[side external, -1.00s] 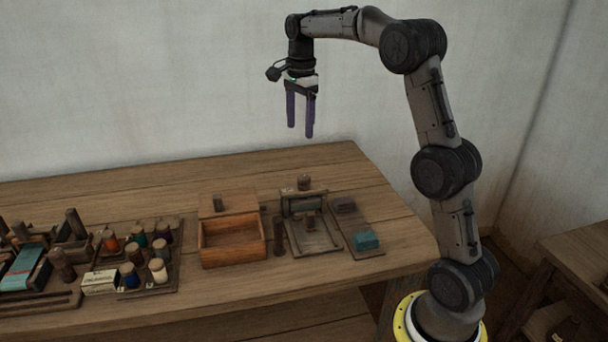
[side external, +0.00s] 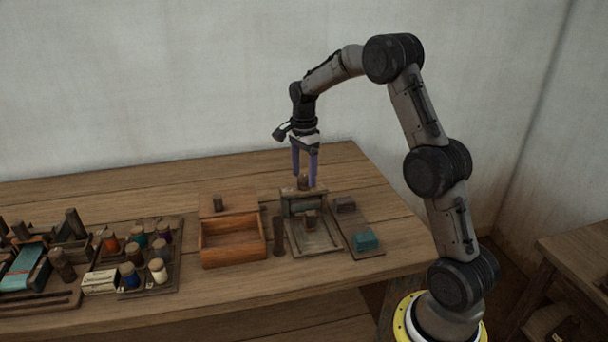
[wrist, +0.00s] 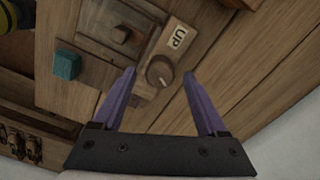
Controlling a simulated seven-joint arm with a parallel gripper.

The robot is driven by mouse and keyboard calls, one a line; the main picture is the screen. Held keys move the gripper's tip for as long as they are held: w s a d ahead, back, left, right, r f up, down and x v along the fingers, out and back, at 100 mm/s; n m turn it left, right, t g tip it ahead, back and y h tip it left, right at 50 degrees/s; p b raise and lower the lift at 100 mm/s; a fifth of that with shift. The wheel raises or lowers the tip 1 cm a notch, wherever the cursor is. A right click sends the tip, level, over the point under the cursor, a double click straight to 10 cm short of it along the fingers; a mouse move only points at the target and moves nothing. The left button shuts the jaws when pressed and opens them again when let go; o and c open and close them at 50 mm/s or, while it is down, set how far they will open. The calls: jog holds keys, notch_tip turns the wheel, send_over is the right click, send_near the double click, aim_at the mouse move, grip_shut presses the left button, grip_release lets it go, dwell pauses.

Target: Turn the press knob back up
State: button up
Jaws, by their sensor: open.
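The press (side external: 313,233) is a small wooden frame on a base board on the bench. Its round brown knob (side external: 303,183) stands on top; it also shows in the wrist view (wrist: 160,71), beside a pale label reading "UP" (wrist: 178,38). My gripper (side external: 304,184) is open, with two purple fingers pointing down over the press.
A teal block (side external: 365,240) and a dark block (side external: 344,204) lie on a board right of the press. An open wooden box (side external: 233,242) stands to the left, with a dark peg (side external: 278,236) between. A tray of thread spools (side external: 150,262) is further left.

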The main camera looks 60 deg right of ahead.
jog(key=shift+f, duration=0.45)
jog(key=shift+c, duration=0.2)
grip_shut()
